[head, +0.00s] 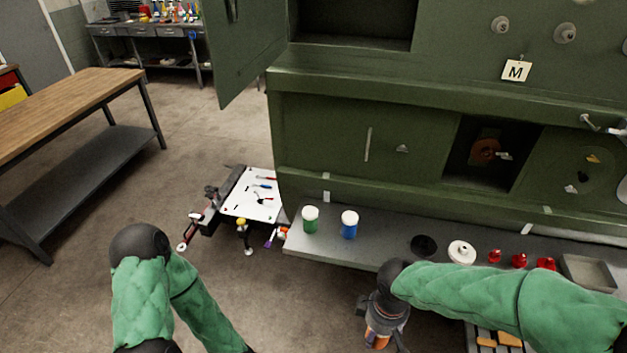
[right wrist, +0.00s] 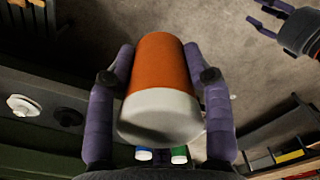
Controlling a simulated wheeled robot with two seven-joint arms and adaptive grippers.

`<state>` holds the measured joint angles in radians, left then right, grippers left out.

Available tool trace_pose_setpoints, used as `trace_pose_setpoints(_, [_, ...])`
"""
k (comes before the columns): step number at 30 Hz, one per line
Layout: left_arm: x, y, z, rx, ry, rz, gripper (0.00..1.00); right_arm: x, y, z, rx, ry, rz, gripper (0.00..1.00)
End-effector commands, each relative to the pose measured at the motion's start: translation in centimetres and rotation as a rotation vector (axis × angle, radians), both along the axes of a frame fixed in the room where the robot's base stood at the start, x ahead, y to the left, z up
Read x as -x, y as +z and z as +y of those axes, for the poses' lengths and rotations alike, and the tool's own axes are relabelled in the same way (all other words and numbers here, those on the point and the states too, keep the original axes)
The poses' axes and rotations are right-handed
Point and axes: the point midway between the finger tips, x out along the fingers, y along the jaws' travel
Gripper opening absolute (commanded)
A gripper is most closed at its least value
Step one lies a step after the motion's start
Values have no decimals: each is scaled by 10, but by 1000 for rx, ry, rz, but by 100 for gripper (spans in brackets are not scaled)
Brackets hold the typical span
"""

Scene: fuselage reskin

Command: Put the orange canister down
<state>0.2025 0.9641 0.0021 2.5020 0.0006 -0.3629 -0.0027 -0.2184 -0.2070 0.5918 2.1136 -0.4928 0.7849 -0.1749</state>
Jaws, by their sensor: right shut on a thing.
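The orange canister (right wrist: 160,65) has an orange body and a white lid, which faces the camera in the right wrist view. My right gripper (right wrist: 158,78) is shut on it, with a purple finger on either side. In the head view the orange of the canister (head: 376,338) shows low, in my right gripper (head: 382,328), in front of the grey ledge (head: 390,252). It appears held in the air, clear of the ledge. My left gripper (right wrist: 268,14) shows at the upper right of the right wrist view, its fingers apart and empty.
A green-lettered area is absent; a green canister (head: 310,220) and a blue canister (head: 349,225) stand on the ledge's left part. A black disc (head: 424,245), a white round part (head: 461,252), red parts (head: 519,260) and a grey tray (head: 588,272) lie rightward. A white-topped cart (head: 245,200) stands left.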

Motion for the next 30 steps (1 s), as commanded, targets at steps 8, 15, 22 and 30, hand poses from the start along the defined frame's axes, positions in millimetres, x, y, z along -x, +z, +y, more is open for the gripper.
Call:
trace_pose_setpoints(8, [1, -32, 0, 0, -1, 2, 40, -38, -45, -6, 1, -202, 1, 14])
trace_pose_setpoints(15, [1, -73, 0, 0, -1, 2, 40, -89, -113, -18, 2, -502, 3, 14])
trace_pose_setpoints(22, [1, -96, 0, 0, -1, 2, 40, -121, -158, -29, 5, -709, 1, 14])
trace_pose_setpoints(30, [1, -99, 0, 0, -1, 2, 40, -130, -169, -32, 4, -774, 0, 14])
